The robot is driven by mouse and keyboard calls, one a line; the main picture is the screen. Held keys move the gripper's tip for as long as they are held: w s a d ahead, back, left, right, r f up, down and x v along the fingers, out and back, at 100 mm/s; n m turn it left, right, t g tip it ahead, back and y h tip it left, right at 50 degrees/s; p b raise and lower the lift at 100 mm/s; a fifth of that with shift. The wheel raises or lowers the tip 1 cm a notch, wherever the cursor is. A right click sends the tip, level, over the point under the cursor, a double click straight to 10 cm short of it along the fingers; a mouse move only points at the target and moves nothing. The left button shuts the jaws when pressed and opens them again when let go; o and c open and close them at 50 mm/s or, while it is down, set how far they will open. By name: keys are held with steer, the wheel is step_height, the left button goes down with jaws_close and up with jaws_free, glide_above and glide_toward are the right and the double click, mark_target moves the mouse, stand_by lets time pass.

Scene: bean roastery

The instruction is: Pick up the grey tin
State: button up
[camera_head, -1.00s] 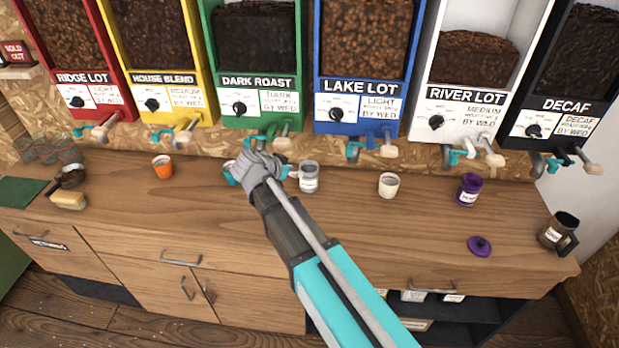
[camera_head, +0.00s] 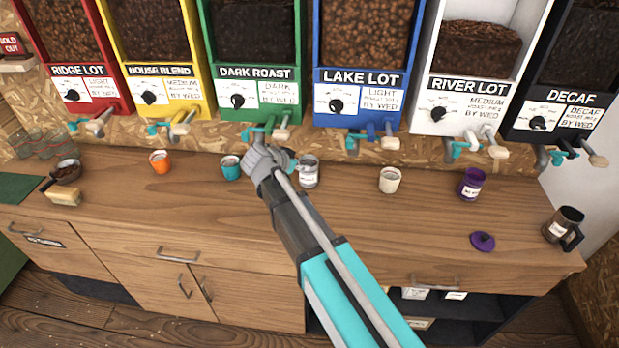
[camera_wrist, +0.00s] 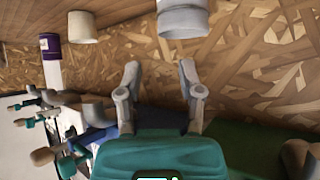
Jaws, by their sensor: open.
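The grey tin (camera_head: 308,174) stands upright on the wooden counter, below the blue LAKE LOT dispenser, with a pale label on its front. My gripper (camera_head: 272,160) is just left of it in the head view and covers part of its left side. In the wrist view my gripper (camera_wrist: 159,72) has its two fingers spread, with nothing between them. A pale grey tin (camera_wrist: 183,20), apparently the same one, lies beyond the fingertips, toward the right finger's side, and is cut off by the top edge.
A teal tin (camera_head: 231,168) stands close left of my gripper. A cream tin (camera_head: 389,180), a purple tin (camera_head: 471,184), its loose lid (camera_head: 482,241) and a dark jug (camera_head: 563,225) are to the right. Dispenser spouts (camera_head: 373,142) overhang the counter (camera_head: 420,225). An orange tin (camera_head: 160,161) stands left.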

mark_target(317, 166)
steer(key=shift+b+x, duration=0.85)
steer(key=shift+x, duration=1.05)
steer(key=shift+b+x, duration=1.5)
steer(key=shift+x, duration=1.15)
steer(key=shift+w+r, duration=0.1)
steer(key=shift+r, duration=0.05)
jaws_close()
